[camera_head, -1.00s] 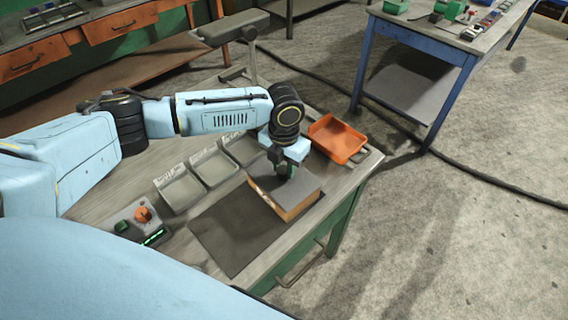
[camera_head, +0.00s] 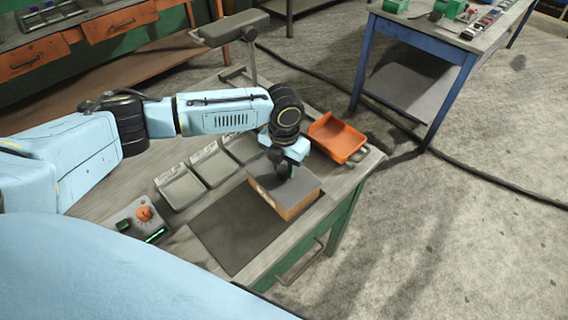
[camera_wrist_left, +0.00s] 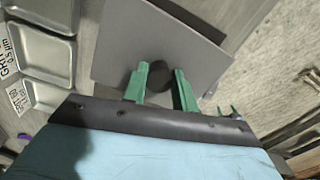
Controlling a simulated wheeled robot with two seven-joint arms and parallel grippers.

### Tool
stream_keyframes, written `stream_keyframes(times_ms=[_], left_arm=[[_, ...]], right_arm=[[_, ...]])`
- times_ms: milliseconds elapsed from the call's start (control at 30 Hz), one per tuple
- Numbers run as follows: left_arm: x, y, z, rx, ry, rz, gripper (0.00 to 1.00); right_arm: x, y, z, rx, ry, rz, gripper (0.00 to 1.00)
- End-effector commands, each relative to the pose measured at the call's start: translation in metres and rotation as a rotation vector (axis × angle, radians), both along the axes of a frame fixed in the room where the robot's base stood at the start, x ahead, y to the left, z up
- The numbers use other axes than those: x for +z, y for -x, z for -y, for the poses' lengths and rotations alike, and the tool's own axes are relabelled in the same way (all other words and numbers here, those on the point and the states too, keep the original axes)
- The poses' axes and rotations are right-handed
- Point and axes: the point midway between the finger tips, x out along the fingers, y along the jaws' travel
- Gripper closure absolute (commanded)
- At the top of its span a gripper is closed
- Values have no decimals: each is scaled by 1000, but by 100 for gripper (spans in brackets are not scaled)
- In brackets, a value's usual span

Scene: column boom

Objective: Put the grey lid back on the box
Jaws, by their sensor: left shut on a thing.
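My left gripper (camera_head: 286,172) is above the lid, pointing down. In the left wrist view, its green fingers (camera_wrist_left: 160,76) are shut on the dark round knob (camera_wrist_left: 159,77) of the lid, which also shows there as a grey plate (camera_wrist_left: 205,55). The box is largely hidden under the lid in that view. My right gripper is not in view.
An orange tray (camera_head: 337,138) lies behind the box, near the bench's right edge. Several grey labelled bins (camera_head: 180,188) stand to the left.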

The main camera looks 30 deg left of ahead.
Motion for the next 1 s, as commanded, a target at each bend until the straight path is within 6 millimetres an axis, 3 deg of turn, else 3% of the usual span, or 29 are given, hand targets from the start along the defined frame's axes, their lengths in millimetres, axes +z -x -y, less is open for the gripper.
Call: stream_keyframes(times_ms=[233,267,433,633,800,1000], left_arm=[[0,0,0,0,0,0,100],[0,0,0,0,0,0,69],[0,0,0,0,0,0,47],[0,0,0,0,0,-1,46],[0,0,0,0,0,-1,25],[0,0,0,0,0,-1,25]], right_arm=[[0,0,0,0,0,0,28],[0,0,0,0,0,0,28],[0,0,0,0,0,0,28],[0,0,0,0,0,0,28],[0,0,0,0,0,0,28],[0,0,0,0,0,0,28]])
